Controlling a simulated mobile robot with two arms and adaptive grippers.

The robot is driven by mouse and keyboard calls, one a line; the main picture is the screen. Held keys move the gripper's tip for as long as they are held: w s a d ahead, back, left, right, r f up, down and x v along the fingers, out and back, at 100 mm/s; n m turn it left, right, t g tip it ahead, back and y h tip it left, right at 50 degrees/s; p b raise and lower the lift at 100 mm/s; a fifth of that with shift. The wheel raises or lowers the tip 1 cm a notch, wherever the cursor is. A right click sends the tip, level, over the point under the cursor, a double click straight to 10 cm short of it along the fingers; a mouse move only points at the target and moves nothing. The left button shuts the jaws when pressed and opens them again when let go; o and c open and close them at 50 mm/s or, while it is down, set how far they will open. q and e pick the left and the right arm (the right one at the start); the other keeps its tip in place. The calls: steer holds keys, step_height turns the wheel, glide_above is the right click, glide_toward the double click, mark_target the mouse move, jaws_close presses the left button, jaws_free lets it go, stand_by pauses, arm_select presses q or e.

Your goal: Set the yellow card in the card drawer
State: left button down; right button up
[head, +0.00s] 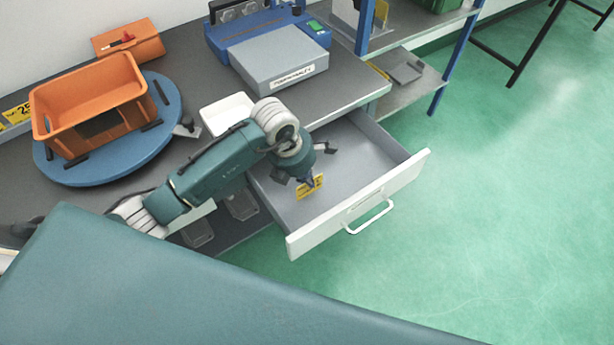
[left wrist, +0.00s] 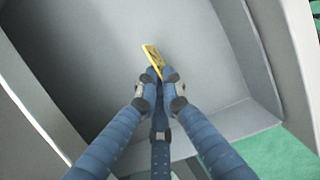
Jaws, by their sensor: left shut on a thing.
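The yellow card (head: 310,187) is held in my left gripper (head: 308,181), over the inside of the open card drawer (head: 352,165). In the left wrist view the fingers of my left gripper (left wrist: 158,85) are shut on the card (left wrist: 152,60), which stands out past the fingertips, tilted. The grey drawer floor (left wrist: 100,50) lies behind it; I cannot tell whether the card touches it. The drawer is pulled out from under the worktop, with a white front and a bar handle (head: 370,217). The card's lower part is hidden by the fingers in the wrist view. My right gripper is not in view.
An orange bin (head: 95,85) stands on a blue turntable (head: 62,172) on the worktop at left. A white tray (head: 225,112) and a blue and grey machine (head: 280,62) stand behind my arm. Blue shelf posts (head: 447,70) rise at right. Green floor beyond the drawer is clear.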

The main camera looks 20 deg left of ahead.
arm_select(q)
steer(key=shift+f, duration=0.2)
steer(key=c, duration=1.9)
jaws_free()
steer(key=shift+r, duration=0.1)
steer(key=shift+r, duration=0.25)
steer(key=b+v, duration=0.1)
steer(key=v, duration=1)
steer(key=shift+r, duration=0.35)
